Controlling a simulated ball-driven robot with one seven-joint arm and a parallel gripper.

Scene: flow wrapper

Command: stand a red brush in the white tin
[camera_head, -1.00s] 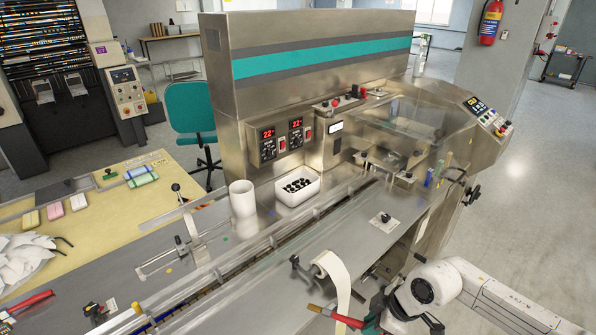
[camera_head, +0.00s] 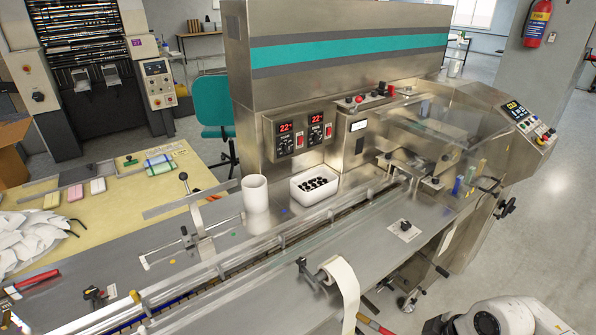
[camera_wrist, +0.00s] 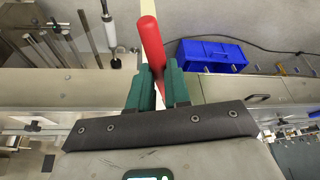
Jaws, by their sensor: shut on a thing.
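The white tin (camera_head: 256,198) is an upright open cylinder on the machine's metal deck, left of a white tub. My gripper (camera_wrist: 156,82) shows in the wrist view with its green fingers shut on a red brush (camera_wrist: 150,42). The brush's red handle points up and away between the fingers; its other end is hidden. In the head view only a small part of the held brush (camera_head: 372,326) shows at the bottom edge, well right of and nearer than the tin. Another red-handled tool (camera_head: 35,280) lies at the left.
The white tub (camera_head: 314,184) with dark pieces stands right beside the tin. A rail (camera_head: 240,247) and a white film strip (camera_head: 343,285) lie between the tin and my arm. A lever fixture (camera_head: 192,205) stands left of the tin.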

